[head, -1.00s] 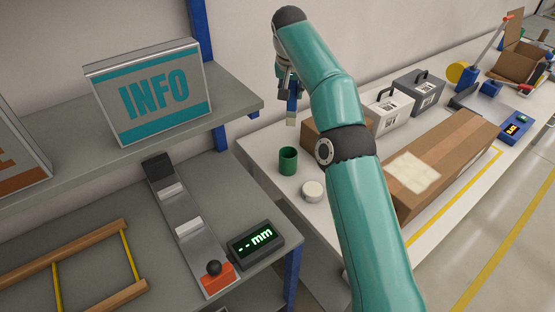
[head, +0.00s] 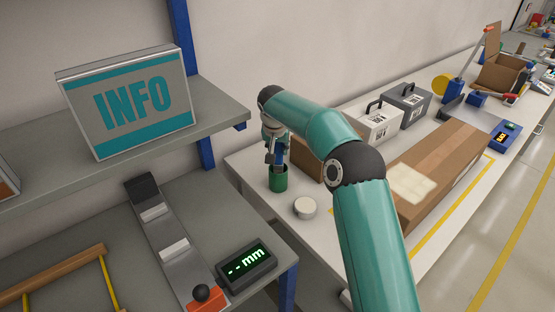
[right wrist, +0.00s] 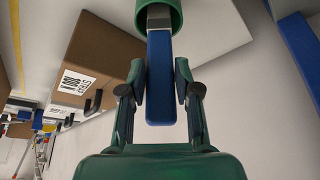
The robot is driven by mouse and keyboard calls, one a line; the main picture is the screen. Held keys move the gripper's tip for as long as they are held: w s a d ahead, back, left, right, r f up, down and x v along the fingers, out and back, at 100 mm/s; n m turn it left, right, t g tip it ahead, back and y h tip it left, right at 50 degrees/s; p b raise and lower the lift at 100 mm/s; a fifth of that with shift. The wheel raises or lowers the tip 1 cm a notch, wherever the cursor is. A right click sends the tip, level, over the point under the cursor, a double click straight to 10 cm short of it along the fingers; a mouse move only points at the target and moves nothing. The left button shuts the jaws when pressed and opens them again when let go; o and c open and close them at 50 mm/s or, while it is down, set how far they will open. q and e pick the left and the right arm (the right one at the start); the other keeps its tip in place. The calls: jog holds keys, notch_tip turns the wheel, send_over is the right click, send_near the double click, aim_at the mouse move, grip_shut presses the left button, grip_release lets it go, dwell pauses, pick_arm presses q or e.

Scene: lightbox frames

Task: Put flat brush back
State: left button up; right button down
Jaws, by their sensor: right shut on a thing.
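The flat brush has a blue handle (right wrist: 160,80) and a metal ferrule (right wrist: 158,14). My right gripper (head: 276,153) is shut on the blue handle, one finger on each side of it in the right wrist view (right wrist: 162,85). The green cup (head: 278,182) stands on the white table, directly below the gripper in the head view. In the right wrist view the ferrule end is inside the mouth of the green cup (right wrist: 175,22). The bristles are hidden in the cup. My left gripper is out of view.
A round whitish tin (head: 305,207) stands just right of the cup. A long cardboard box (head: 440,165) and two cases, white (head: 377,124) and grey (head: 408,104), stand further along the white table. The grey shelf (head: 215,113) is on the left.

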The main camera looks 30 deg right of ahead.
aim_at(278, 160)
notch_tip(278, 160, down, 4)
jog(key=shift+r, duration=0.15)
jog(key=shift+f, duration=0.2)
jog(key=c, duration=0.8)
grip_release()
jog(key=shift+r, duration=0.15)
jog(key=shift+s+r, duration=0.1)
jog(key=shift+r, duration=0.1)
jog(key=b+v, duration=0.1)
jog(key=v, duration=1)
jog(key=shift+r+b, duration=0.25)
jog(key=shift+b, duration=0.1)
